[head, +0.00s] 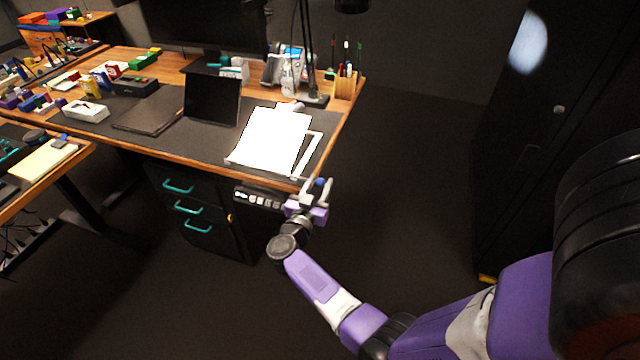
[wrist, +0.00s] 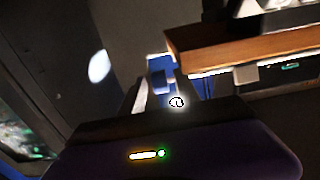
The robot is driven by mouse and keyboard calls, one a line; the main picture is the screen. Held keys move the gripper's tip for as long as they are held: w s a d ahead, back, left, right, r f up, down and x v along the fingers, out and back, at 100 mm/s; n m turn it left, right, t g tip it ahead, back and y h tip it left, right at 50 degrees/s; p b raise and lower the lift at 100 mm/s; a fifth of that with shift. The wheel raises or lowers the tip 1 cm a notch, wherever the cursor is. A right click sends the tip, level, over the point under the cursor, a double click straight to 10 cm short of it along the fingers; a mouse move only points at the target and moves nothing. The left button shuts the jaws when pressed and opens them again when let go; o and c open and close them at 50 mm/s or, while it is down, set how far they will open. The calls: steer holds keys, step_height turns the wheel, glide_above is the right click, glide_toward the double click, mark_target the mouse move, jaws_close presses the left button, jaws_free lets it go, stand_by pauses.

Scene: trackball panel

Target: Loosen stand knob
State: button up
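My gripper (head: 316,186) is at the desk's front right corner, beside the small black panel under the desk edge. Its two pale fingers stand apart, and they also show in the wrist view (wrist: 161,92). A small blue part, which looks like the stand knob (wrist: 160,80), shows between or just beyond the fingers. In the head view a speck of blue (head: 318,182) shows between the fingertips. I cannot tell whether the fingers touch it. More blue shows to the right of the fingers in the wrist view, and much of the stand is hidden.
The wooden desk (head: 345,103) has its edge close to my gripper, also in the wrist view (wrist: 240,45). The black panel (head: 258,198) hangs under it. White papers (head: 270,137) lie above. A dark cabinet (head: 540,130) stands at right. The floor between is clear.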

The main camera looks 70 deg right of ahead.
steer(key=shift+d, duration=0.45)
jaws_close()
